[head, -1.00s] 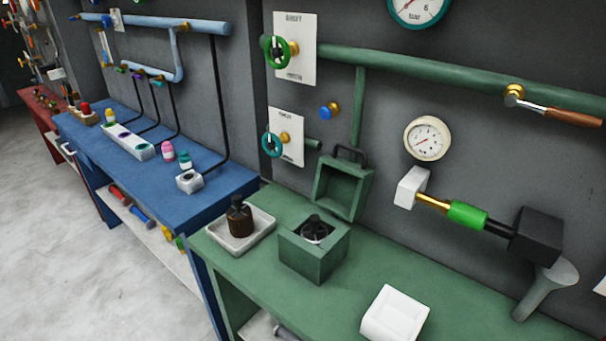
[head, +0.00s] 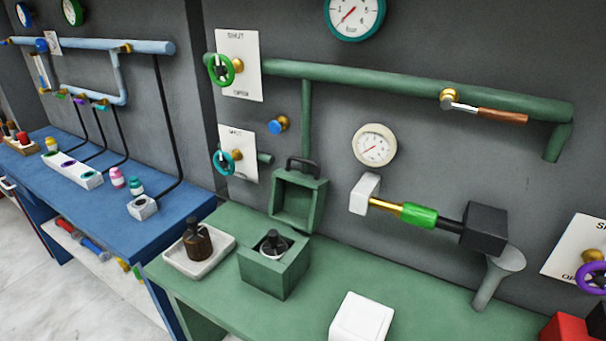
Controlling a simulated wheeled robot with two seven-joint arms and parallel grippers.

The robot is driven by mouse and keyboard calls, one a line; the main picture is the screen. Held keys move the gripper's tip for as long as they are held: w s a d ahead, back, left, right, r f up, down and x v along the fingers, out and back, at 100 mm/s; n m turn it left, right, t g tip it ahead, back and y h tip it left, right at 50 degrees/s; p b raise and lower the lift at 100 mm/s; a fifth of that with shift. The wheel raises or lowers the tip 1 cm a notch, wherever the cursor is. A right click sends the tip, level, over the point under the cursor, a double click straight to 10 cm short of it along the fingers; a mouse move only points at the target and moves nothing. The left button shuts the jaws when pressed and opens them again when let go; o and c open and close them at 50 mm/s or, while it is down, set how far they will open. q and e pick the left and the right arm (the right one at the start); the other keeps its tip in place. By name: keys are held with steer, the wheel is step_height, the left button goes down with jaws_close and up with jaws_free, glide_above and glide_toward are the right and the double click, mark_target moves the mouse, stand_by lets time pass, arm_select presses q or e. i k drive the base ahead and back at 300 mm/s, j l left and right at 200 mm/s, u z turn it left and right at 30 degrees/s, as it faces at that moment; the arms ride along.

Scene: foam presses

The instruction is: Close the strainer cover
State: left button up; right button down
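The strainer is a green square box (head: 274,276) on the green bench. Its top is open and a dark, black-topped piece (head: 273,243) shows inside. The strainer cover (head: 297,200), a green hollow square lid with a dark handle (head: 303,165) at its top edge, stands raised behind the box against the wall. Its hollow inner side faces me. Neither of my grippers is in view.
A brown bottle (head: 197,240) stands in a white tray (head: 222,255) left of the strainer. A white block (head: 361,318) lies to its right. A grey funnel (head: 505,262) and a green-sleeved horizontal fitting (head: 418,215) are farther right. Bench between them is clear.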

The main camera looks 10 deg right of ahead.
mark_target(297, 199)
steer(key=i+j, duration=0.1)
steer(key=j, duration=0.45)
steer(key=j+z, duration=0.1)
steer(key=j, duration=0.45)
steer(key=i+j, duration=0.15)
steer(key=j, duration=0.4)
